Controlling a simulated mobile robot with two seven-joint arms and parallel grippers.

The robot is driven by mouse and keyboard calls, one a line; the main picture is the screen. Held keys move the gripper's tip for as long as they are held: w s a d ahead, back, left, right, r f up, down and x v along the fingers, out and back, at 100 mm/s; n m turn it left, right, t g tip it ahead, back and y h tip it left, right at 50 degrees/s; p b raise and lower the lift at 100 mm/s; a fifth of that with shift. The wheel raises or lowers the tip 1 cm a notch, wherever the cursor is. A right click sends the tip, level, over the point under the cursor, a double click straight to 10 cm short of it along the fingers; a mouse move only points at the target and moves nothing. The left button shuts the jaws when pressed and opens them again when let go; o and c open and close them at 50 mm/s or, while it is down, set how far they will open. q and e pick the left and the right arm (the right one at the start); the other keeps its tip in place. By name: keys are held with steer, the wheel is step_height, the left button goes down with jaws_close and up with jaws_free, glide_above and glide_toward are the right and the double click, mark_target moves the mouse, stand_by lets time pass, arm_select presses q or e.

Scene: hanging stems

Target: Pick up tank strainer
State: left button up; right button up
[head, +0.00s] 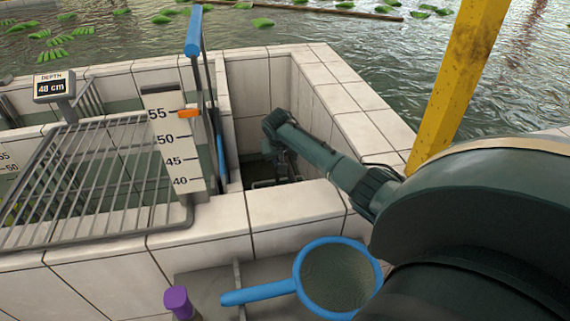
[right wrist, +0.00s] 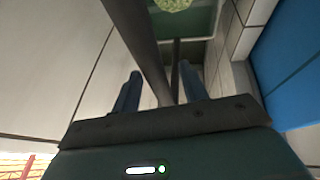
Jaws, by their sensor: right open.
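A round strainer (head: 338,276) with a blue rim, grey mesh and blue handle lies on the grey ledge at the front, apart from my gripper. My right gripper (head: 283,168) reaches down into the narrow tiled well behind it; its fingertips are hard to make out there. In the right wrist view my right gripper (right wrist: 158,80) is open, its two bluish fingers apart. A dark grey bar (right wrist: 143,50) runs down between them, and I cannot tell if they touch it. A pale green round thing (right wrist: 173,4) shows at that view's top edge. My left gripper is not in view.
A metal grate (head: 85,185) covers the left basin, beside a level scale (head: 172,140) with an orange marker. A blue-topped pole (head: 193,30) stands by the well. A yellow post (head: 458,85) rises at right. A purple knob (head: 178,300) stands in front.

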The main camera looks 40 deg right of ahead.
steer(key=shift+f, duration=0.2)
steer(key=shift+c, duration=0.5)
jaws_close()
